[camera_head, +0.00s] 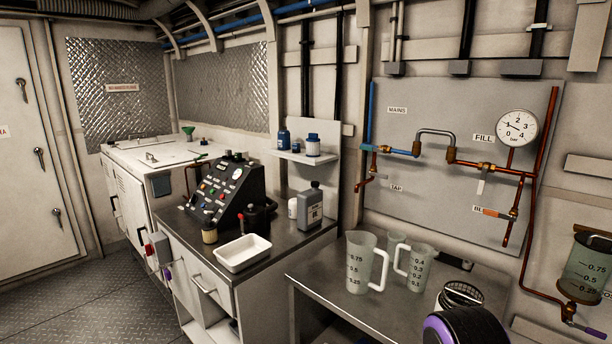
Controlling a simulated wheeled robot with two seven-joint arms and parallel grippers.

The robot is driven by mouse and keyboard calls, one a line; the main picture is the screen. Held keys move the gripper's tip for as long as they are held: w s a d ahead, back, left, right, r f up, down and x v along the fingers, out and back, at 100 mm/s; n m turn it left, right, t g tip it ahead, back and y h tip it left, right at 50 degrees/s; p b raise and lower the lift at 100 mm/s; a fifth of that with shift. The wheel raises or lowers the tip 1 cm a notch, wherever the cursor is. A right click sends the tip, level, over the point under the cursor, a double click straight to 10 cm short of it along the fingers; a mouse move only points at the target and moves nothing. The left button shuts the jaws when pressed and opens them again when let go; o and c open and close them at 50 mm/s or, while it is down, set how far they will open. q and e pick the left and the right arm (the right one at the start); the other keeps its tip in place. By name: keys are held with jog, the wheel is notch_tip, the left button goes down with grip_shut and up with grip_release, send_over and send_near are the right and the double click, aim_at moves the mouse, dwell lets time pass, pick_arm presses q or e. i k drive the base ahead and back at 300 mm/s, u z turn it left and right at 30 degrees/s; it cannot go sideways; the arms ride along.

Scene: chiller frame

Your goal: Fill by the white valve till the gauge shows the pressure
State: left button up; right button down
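The white valve handle (482,181) hangs down from the copper fill pipe, below the FILL label (483,138), on the grey wall panel (420,220). The round white gauge (517,127) sits above it to the right, marked from 0 to 4 bar. Its needle is too small to read surely. An orange-handled valve (491,212) sits lower, beside a partly hidden label. Neither of my grippers can be made out. A dark rounded part with a purple rim stands at the bottom right edge; I cannot tell surely what it is.
A metal table (320,281) below the panel bears measuring jugs, the largest jug (359,262) in front. A graduated vessel (586,268) hangs at the far right above a purple handle (594,332). A counter with a control box (229,188) and white tray (243,253) stands left.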

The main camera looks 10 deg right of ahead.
aim_at(481, 184)
jog(key=z, duration=1.65)
jog(key=i, duration=0.9)
jog(key=u, duration=0.45)
jog(key=k, duration=1)
jog(key=z, duration=1.1)
jog(key=i, duration=1.1)
jog(key=u, duration=0.2)
